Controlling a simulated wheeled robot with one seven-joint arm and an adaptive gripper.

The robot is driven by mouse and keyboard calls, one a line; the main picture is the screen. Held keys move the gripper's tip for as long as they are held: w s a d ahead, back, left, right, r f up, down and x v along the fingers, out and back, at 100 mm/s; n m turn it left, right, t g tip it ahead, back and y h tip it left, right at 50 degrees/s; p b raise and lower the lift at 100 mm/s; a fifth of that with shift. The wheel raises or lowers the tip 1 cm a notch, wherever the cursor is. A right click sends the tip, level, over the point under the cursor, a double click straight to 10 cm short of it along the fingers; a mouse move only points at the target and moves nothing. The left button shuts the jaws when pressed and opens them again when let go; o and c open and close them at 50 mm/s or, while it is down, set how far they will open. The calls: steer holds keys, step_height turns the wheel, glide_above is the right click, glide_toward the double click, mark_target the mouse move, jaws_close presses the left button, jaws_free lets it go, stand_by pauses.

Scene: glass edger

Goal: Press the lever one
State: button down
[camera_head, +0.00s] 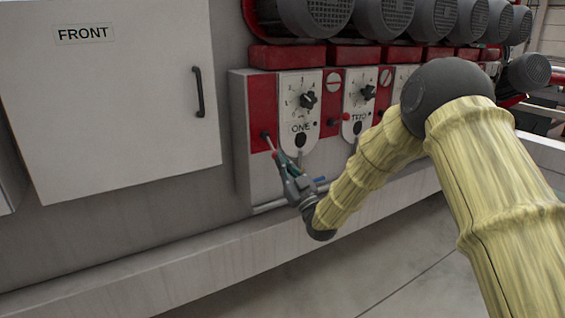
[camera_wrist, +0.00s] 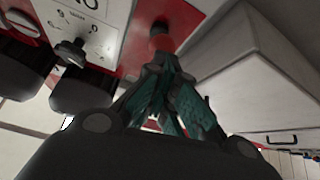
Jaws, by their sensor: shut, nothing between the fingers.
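A black dial (camera_head: 308,100) sits on plate one. The FRONT cabinet door (camera_head: 110,110) is at left, and a ledge (camera_head: 150,265) runs below.

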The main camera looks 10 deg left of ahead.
steer(key=shift+a+r, duration=0.1)
steer(key=shift+r, duration=0.2)
steer(key=a+f+v, duration=0.1)
steer(key=v, duration=0.8)
steer(key=shift+d+f, duration=0.15)
steer(key=shift+f, duration=0.45)
